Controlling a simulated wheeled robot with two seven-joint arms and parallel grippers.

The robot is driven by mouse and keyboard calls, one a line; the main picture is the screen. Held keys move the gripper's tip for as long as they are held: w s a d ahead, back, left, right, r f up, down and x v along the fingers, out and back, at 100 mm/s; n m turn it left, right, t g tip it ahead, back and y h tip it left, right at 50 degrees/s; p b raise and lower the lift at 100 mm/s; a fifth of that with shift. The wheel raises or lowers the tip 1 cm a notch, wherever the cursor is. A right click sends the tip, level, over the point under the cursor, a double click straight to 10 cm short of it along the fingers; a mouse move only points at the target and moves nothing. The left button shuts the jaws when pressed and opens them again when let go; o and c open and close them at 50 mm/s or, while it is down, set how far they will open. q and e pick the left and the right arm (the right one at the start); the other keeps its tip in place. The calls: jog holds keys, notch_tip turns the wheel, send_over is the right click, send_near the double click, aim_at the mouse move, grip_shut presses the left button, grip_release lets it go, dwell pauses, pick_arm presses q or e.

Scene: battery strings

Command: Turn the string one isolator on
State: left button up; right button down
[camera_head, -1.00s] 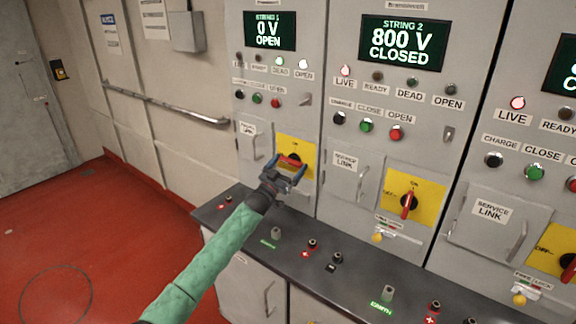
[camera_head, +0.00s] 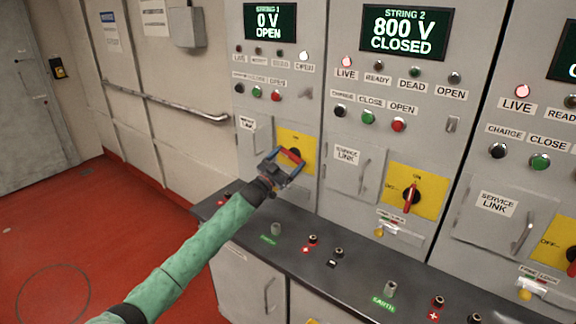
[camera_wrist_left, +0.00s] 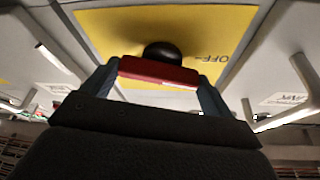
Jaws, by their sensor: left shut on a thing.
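The string one isolator has a yellow plate (camera_head: 304,140) with a black knob (camera_head: 295,153) and a red handle (camera_head: 289,156), below the string 1 display (camera_head: 269,21) reading 0 V OPEN. My left gripper (camera_head: 287,163) is in front of this plate, shut on the red handle. In the left wrist view the red handle (camera_wrist_left: 158,72) lies crosswise between the fingers, before the black knob (camera_wrist_left: 162,52). The OFF mark (camera_wrist_left: 212,59) shows on the plate at right. My gripper hides the plate's lower part, and I cannot tell the exact setting. My right gripper is not in view.
The string 2 isolator (camera_head: 411,193) and its service link door (camera_head: 346,176) are to the right. A dark ledge (camera_head: 345,285) with several terminals runs below the panels. A handrail (camera_head: 165,101) is on the left wall; the red floor at left is clear.

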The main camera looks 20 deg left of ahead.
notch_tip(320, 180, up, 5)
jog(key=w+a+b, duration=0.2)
pick_arm(q)
jog(key=m+g+h, duration=0.1)
jog(key=m, duration=0.3)
jog(key=m+g+h, duration=0.1)
jog(key=m+g, duration=0.1)
jog(key=m, duration=0.2)
jog(key=m+g+h, duration=0.1)
jog(key=m, duration=0.3)
jog(key=shift+a+r+g, duration=0.15)
jog(key=shift+r+g, duration=0.05)
jog(key=shift+g, duration=0.2)
jog(key=m+g+p, duration=0.1)
jog(key=m+p, duration=0.2)
jog(key=m, duration=0.1)
jog(key=shift+r+m+g, duration=0.1)
jog(key=shift+m+g, duration=0.2)
jog(key=shift+g, duration=0.1)
jog(key=shift+m+y+p, duration=0.35)
jog(key=shift+m+y, duration=0.05)
jog(key=shift+m, duration=0.2)
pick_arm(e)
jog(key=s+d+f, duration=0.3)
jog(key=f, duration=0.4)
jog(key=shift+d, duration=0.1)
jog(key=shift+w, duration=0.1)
